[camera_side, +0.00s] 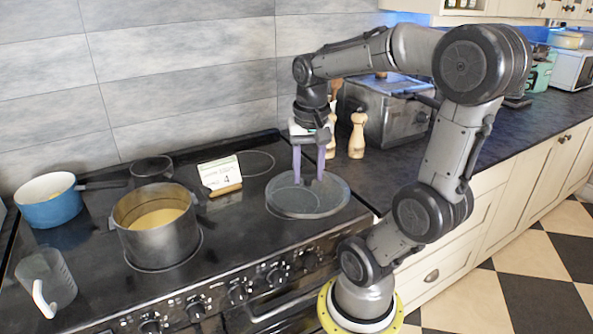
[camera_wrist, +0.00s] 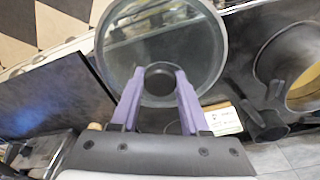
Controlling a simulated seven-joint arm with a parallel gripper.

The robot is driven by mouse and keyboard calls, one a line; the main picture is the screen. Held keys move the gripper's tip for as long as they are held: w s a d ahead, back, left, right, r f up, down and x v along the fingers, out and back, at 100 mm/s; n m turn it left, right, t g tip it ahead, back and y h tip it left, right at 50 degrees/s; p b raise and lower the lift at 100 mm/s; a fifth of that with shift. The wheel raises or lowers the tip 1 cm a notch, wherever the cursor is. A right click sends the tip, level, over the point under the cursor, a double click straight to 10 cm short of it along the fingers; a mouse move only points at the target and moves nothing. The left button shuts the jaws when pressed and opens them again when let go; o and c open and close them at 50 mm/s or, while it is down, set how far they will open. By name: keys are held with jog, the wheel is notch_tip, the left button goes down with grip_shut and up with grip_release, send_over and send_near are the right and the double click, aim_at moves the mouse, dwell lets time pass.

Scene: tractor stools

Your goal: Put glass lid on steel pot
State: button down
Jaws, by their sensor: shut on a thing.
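The glass lid (camera_side: 325,197) is a round, see-through disc with a dark rim at the right end of the stove in the side view. My gripper (camera_side: 308,180) is above its middle, pointing down, with purple fingers. In the wrist view my gripper (camera_wrist: 160,75) is shut on the dark round knob of the glass lid (camera_wrist: 196,40). Whether the lid touches the stove is hard to tell. The steel pot (camera_side: 158,235) stands on the front-left burner, open, with yellowish contents. Part of it shows at the right of the wrist view (camera_wrist: 262,65).
A blue pot (camera_side: 48,208) and a glass measuring jug (camera_side: 45,280) stand left of the steel pot. A small dark pan (camera_side: 152,168) is behind it. A card on a wooden stand (camera_side: 221,176) sits between pot and lid. Wooden mills (camera_side: 357,137) and a metal toaster (camera_side: 390,110) stand behind right.

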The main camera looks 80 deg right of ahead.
jog(key=shift+s+a+r, duration=0.35)
jog(key=shift+s+a, duration=0.25)
jog(key=shift+n, duration=0.8)
jog(key=w+r, duration=0.2)
jog(key=r, duration=0.1)
jog(key=w+r, duration=0.1)
jog(key=shift+w+d+r, duration=0.15)
jog(key=shift+d+r, duration=0.15)
jog(key=shift+d, duration=0.05)
jog(key=w+a+r+n, duration=0.35)
jog(key=w+a, duration=0.25)
jog(key=w, duration=0.2)
jog(key=w+a+r+n, duration=0.35)
jog(key=w+a, duration=0.25)
jog(key=w, duration=0.3)
jog(key=w+f, duration=1.3)
jog(key=shift+w+d+f+n+t+y, duration=0.25)
jog(key=shift+d+n+t+y, duration=0.1)
jog(key=shift+n+t+y, duration=0.05)
